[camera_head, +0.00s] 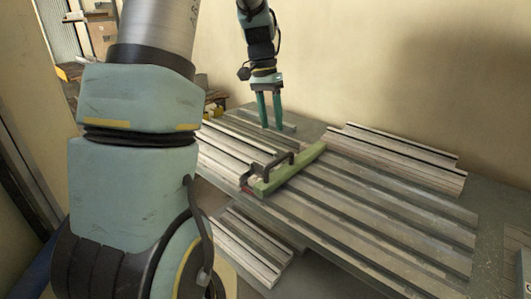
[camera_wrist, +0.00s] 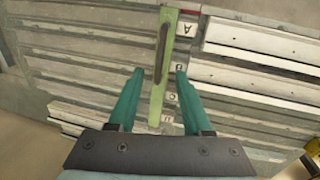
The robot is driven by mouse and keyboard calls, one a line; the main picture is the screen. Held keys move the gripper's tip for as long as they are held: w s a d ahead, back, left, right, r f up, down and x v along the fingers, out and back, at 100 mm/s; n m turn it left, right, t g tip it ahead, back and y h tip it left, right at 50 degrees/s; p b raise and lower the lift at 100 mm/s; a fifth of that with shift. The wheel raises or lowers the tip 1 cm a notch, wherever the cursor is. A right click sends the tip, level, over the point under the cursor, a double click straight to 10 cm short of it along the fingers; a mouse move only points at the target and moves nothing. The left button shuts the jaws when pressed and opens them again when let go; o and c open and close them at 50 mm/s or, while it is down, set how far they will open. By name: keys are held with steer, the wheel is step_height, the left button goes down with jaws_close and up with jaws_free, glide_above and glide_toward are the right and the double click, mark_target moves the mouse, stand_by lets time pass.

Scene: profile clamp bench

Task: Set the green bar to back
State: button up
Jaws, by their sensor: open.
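The green bar (camera_head: 292,169) lies across the grooved metal profiles of the bench (camera_head: 405,240) in the head view. A dark arched handle (camera_head: 276,165) stands on it. In the wrist view the green bar (camera_wrist: 157,95) runs from the top edge down between the fingers. In the wrist view my gripper (camera_wrist: 158,78) is open, one finger on each side of the bar's line, with visible gaps. No grip on the bar shows.
White lettered labels, one reading A (camera_wrist: 186,29), run in a line beside the bar. Separate profile stacks lie at the back right (camera_head: 400,150) and front left (camera_head: 240,245) of the bench. A plain wall (camera_head: 400,60) stands close behind.

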steer(key=p, duration=0.3)
glide_toward(290, 157)
steer(key=s+a+f, duration=0.1)
steer(key=f, duration=0.1)
steer(key=s+a+f, duration=0.1)
steer(key=s+f, duration=0.1)
steer(key=s+a+f, duration=0.1)
steer(key=f, duration=0.1)
steer(key=shift+s+a, duration=0.15)
steer(key=shift+s, duration=0.25)
jaws_close()
stand_by(0.8)
